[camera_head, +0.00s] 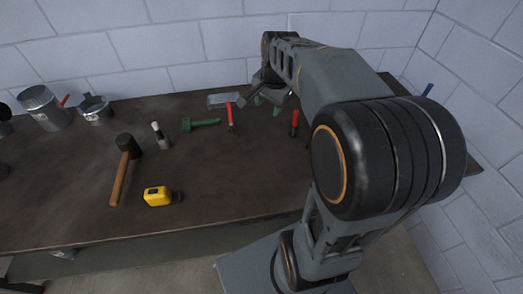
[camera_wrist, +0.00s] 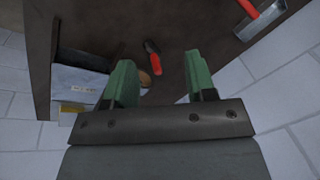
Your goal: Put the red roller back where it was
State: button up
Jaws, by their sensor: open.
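My gripper (camera_head: 268,105) is open, with green fingers, over the back of the bench; nothing shows gripped. In the wrist view its fingers (camera_wrist: 162,82) stand wide apart. A short red-and-black tool (camera_wrist: 156,60) lies on the bench beyond the fingertips, with a tan round part by the left finger. It seems to be the red roller, also in the head view (camera_head: 294,122), right of the gripper, its lower end hidden by my arm. A second red-handled tool (camera_head: 230,117) with a wide metal end lies left of the gripper; it also shows in the wrist view (camera_wrist: 247,9).
A grey box (camera_wrist: 82,80) stands at the bench edge in the wrist view. On the bench (camera_head: 75,200) are a green tool (camera_head: 201,124), a mallet (camera_head: 121,172), a yellow tape measure (camera_head: 157,196), a brush (camera_head: 160,136) and metal duct pieces (camera_head: 43,106). The front middle is clear.

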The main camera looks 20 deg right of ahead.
jog(key=s+a+f+n+t, duration=0.1)
jog(key=s+a+f+n, duration=0.2)
jog(key=s+a+n, duration=0.5)
jog(key=shift+s+a+n+t, duration=0.35)
jog(key=shift+s+n, duration=1.45)
jog(key=shift+s, duration=0.6)
jog(key=shift+d, duration=0.1)
